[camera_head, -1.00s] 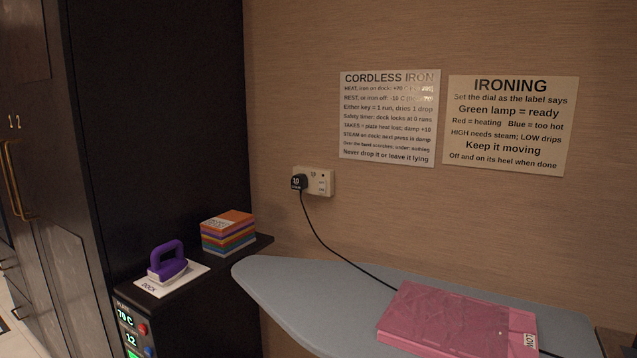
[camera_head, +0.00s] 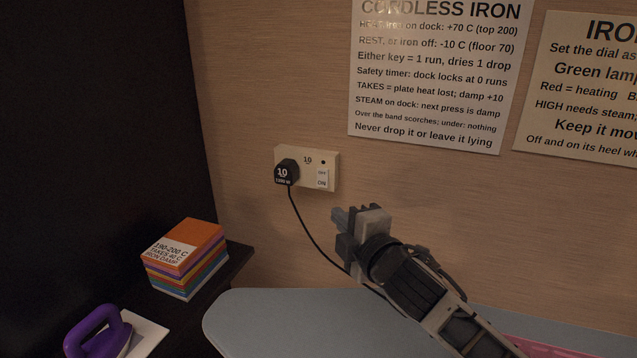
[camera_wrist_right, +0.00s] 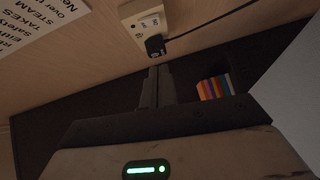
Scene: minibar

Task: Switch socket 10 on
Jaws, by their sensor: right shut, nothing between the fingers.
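Socket 10 (camera_head: 306,158) is a cream wall plate with a small rocker switch (camera_head: 322,179) at its right and a small dark dot above the switch. A black plug (camera_head: 287,172) marked 10 sits in its left side, with a black cord hanging down. My right gripper (camera_head: 341,219) is shut and empty, below and right of the plate, apart from it. In the right wrist view the socket (camera_wrist_right: 130,9) and plug (camera_wrist_right: 156,45) lie beyond the shut fingertips (camera_wrist_right: 156,72). My left gripper is not in view.
A grey ironing board (camera_head: 270,318) lies below the socket. A stack of coloured cards (camera_head: 185,262) and a purple iron (camera_head: 97,335) on its white dock stand on the dark shelf at left. Paper notices (camera_head: 435,75) hang above right. The wall around the socket is clear.

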